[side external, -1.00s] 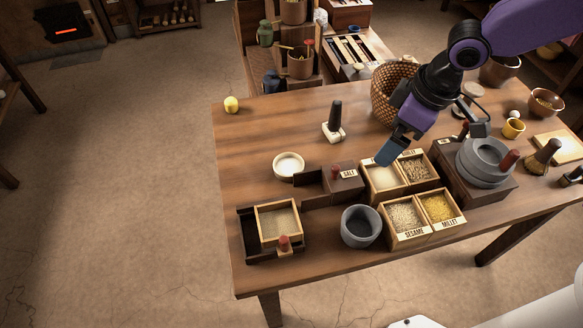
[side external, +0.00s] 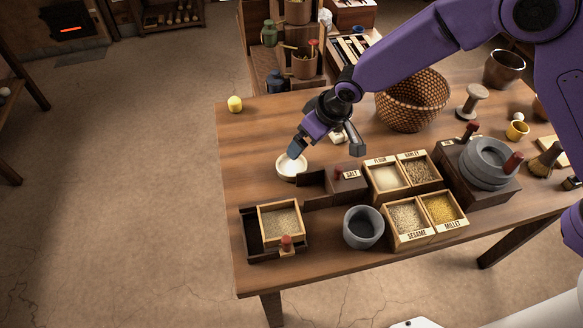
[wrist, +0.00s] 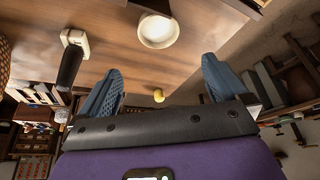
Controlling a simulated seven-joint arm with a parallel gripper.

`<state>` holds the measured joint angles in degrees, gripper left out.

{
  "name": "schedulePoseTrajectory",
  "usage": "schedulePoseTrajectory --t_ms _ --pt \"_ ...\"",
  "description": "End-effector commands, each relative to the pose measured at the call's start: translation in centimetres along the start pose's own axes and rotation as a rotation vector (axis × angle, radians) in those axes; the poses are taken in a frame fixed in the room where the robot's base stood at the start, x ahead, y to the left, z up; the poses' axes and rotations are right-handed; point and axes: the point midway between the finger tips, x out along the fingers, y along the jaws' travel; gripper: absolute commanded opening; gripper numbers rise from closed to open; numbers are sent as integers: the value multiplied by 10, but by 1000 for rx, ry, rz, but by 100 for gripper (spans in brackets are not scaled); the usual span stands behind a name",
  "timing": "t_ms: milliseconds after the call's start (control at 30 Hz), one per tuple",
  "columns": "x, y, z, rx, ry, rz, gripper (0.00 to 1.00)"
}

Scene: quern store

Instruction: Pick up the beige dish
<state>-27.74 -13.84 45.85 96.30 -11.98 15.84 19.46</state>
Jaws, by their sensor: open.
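The beige dish (side external: 287,169) is a small round bowl with a pale inside. It stands on the wooden table beside the dark open salt box. In the wrist view the dish (wrist: 158,31) lies beyond the fingertips, between their lines. My gripper (side external: 295,152) is just above the dish's far rim in the side view, tilted downward. Its two blue fingers are wide apart in the wrist view (wrist: 162,75), with nothing between them. The side view does not show clearly whether a finger touches the rim.
The salt box (side external: 350,186) is close on the dish's right. A dark-handled brush-like tool (wrist: 70,60) lies near my gripper. A yellow object (side external: 235,104) stands at the table's far left. A tray with a sieve-like box (side external: 281,222) is in front. Table left of the dish is clear.

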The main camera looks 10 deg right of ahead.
Motion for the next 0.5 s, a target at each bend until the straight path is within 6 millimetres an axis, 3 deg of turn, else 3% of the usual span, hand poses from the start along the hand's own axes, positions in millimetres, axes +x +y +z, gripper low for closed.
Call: schedulePoseTrajectory --t_ms 500 --pt "80 1 1 1 -2 1 100"
